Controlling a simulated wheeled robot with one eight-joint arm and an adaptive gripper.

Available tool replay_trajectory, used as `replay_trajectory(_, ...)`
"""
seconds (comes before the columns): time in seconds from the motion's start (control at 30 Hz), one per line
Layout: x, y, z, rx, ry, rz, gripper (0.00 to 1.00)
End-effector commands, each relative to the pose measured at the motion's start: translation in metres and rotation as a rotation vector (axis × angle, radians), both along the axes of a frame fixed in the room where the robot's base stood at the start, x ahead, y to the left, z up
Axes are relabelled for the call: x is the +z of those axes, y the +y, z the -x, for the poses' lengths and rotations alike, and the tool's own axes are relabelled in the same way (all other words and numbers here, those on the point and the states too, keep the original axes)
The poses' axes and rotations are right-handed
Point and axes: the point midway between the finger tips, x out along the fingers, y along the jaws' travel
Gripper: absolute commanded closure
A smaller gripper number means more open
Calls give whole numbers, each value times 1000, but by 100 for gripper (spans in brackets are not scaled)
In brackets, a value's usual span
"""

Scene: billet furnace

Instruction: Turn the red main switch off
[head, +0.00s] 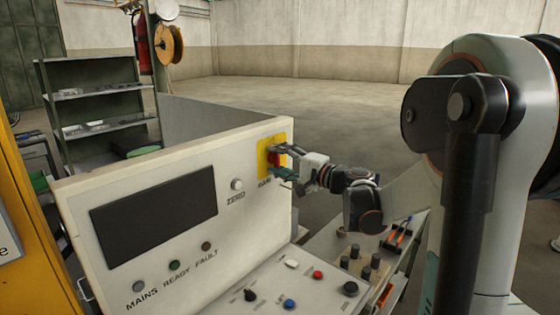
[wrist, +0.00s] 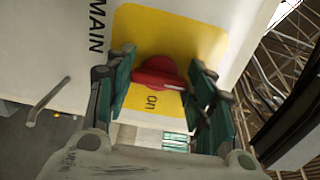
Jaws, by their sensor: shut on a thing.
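The red main switch (head: 274,159) sits on a yellow plate (head: 264,152) at the upper right of the white control panel. In the wrist view the red switch handle (wrist: 158,73) lies between the two green-padded fingers of my gripper (wrist: 160,85). The yellow plate (wrist: 205,38) with the word "On" shows around it, and "MAIN" is printed beside it. In the head view my gripper (head: 283,161) reaches the switch from the right and partly covers it. My gripper is shut on the switch handle.
The white panel has a dark screen (head: 155,220), a ZERO knob (head: 237,184) and lamps. A sloped desk below carries several buttons, such as a red one (head: 317,274). A tool tray (head: 398,236) stands right of it. The floor behind is open.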

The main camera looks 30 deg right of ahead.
Motion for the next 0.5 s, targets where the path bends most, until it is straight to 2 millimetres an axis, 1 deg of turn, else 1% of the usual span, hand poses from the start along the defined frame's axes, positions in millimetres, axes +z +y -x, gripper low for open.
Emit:
replay_trajectory(0.33, -1, 1, 1, 1, 1, 6, 74)
replay_trajectory(0.37, -1, 1, 1, 1, 1, 6, 48)
replay_trajectory(0.4, -1, 1, 1, 1, 1, 6, 39)
replay_trajectory(0.43, -1, 1, 1, 1, 0, 5, 32)
replay_trajectory(0.47, -1, 1, 1, 1, 1, 4, 30)
replay_trajectory(0.5, -1, 0, 0, 1, 1, 4, 30)
